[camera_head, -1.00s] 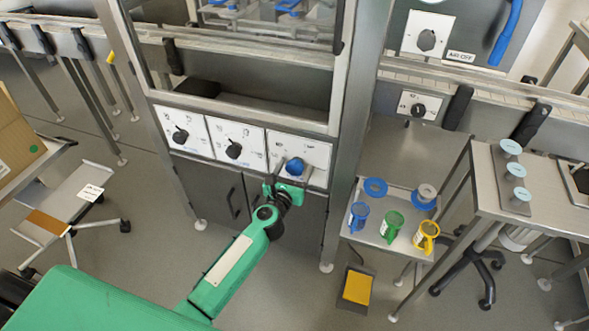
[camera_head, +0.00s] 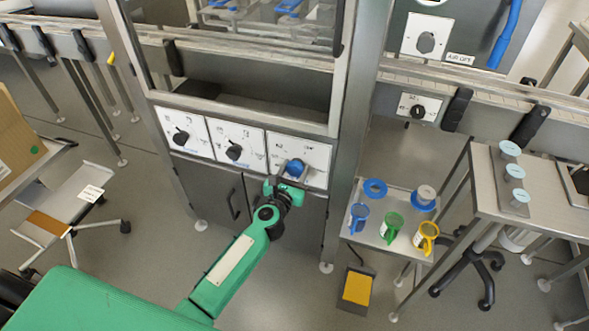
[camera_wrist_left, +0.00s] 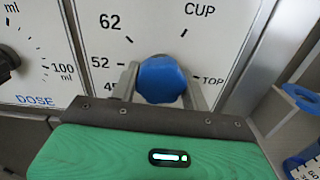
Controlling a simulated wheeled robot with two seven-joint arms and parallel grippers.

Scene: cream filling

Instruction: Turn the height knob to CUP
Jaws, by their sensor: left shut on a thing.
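The height knob (camera_wrist_left: 162,80) is blue and sits on a white dial panel in the left wrist view. Around it are the marks 62, 52, CUP and TOP, with CUP at the upper right and TOP at the right; a lower left mark is partly hidden. The knob also shows in the head view (camera_head: 295,168) on the rightmost dial panel. My left gripper (camera_wrist_left: 164,84) is shut on the knob, one finger on each side of it. Which mark the knob points at I cannot tell. My right gripper is not in view.
Two more dials with black knobs (camera_head: 181,137) (camera_head: 234,152) are left of the height dial. A yellow pedal (camera_head: 357,287) is on the floor. A steel table (camera_head: 487,180) stands further right.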

